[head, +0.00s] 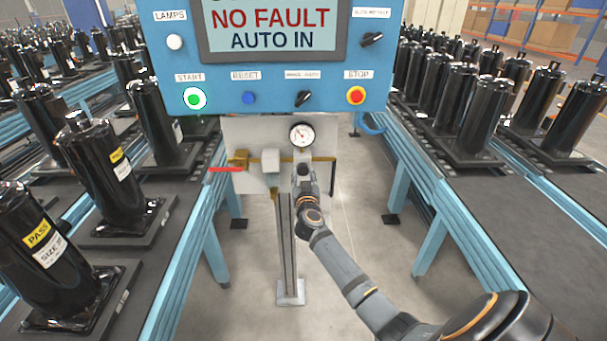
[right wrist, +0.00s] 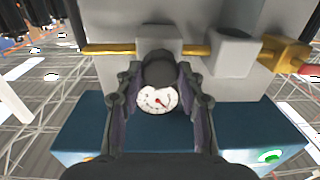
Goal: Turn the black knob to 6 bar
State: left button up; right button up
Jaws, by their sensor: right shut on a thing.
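The black knob (right wrist: 158,70) sits between the two fingers of my right gripper (right wrist: 160,85) in the right wrist view. The fingers are shut on its sides. In the head view my right gripper (head: 304,176) is at the regulator under the gauge and hides most of the knob. The round white gauge (head: 302,134) with a red needle is just above it. It also shows in the right wrist view (right wrist: 156,100), upside down and partly covered by the knob. Its numbers are too small to read. My left gripper is not in view.
A blue control panel (head: 270,70) with buttons and a screen hangs above the gauge. A brass pipe (head: 325,159) and a red-handled valve (head: 226,169) are on the grey plate (head: 243,132). Conveyors with black compressors stand on both sides.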

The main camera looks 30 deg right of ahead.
jog(key=shift+r+m+p, duration=0.2)
jog(key=shift+m+p, duration=0.4)
jog(key=shift+p, duration=0.1)
jog(key=shift+m+p, duration=0.7)
jog(key=shift+m, duration=0.2)
jog(key=m, duration=0.2)
jog(key=m+p, duration=0.1)
jog(key=m, duration=0.1)
jog(key=shift+f+m+p, duration=0.2)
jog(key=shift+m+p, duration=0.1)
jog(key=m, duration=0.5)
jog(key=shift+m, duration=0.3)
jog(key=m, duration=0.3)
jog(key=shift+f+m, duration=0.1)
jog(key=shift+m, duration=0.2)
jog(key=shift+m+h, duration=0.4)
jog(key=shift+m, duration=1.3)
jog(key=o, duration=1.2)
jog(key=shift+c, duration=0.2)
